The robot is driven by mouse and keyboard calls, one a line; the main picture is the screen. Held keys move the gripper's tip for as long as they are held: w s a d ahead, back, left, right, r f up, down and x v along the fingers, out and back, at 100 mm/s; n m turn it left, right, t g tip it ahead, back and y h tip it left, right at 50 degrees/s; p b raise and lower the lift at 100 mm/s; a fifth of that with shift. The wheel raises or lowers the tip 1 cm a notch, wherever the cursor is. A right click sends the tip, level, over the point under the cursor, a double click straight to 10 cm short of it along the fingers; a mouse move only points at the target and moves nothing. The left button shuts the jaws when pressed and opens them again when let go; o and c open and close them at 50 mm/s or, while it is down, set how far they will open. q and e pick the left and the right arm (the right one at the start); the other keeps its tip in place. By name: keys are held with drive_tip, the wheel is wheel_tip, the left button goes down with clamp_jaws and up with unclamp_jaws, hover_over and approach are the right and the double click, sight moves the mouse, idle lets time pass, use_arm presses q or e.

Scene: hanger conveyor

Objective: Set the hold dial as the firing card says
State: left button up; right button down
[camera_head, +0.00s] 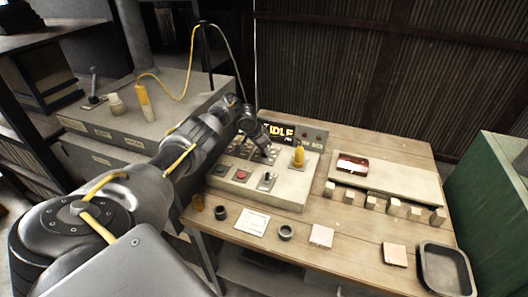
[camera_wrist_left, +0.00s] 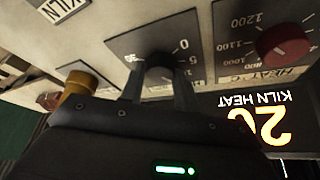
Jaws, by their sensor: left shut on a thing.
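My left gripper (camera_head: 265,152) reaches over the box's back part. In the left wrist view my left gripper (camera_wrist_left: 160,92) is shut on a dark dial knob (camera_wrist_left: 160,68) on a dark plate, with a scale showing 0 and 5; the fingers hide part of it. I take this for the hold dial, but its label is hidden. A white card (camera_head: 252,222) lies in front of the box; its print is too small to read. My right gripper is out of view.
Beside the held knob is a red heat dial (camera_wrist_left: 285,45) marked 1000 to 1200. The kiln heat display (camera_wrist_left: 262,122) is partly covered. A yellow knob (camera_head: 298,156) rises from the box. Small blocks (camera_head: 371,203) and a dark tray (camera_head: 446,268) are at right.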

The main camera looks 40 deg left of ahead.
use_arm(q)
drive_tip(key=shift+s+f, duration=0.1)
drive_tip(key=o, duration=1)
drive_tip(key=shift+r, duration=0.35)
drive_tip(key=p+v, duration=0.2)
drive_tip(key=v, duration=0.8)
drive_tip(key=shift+s, duration=0.1)
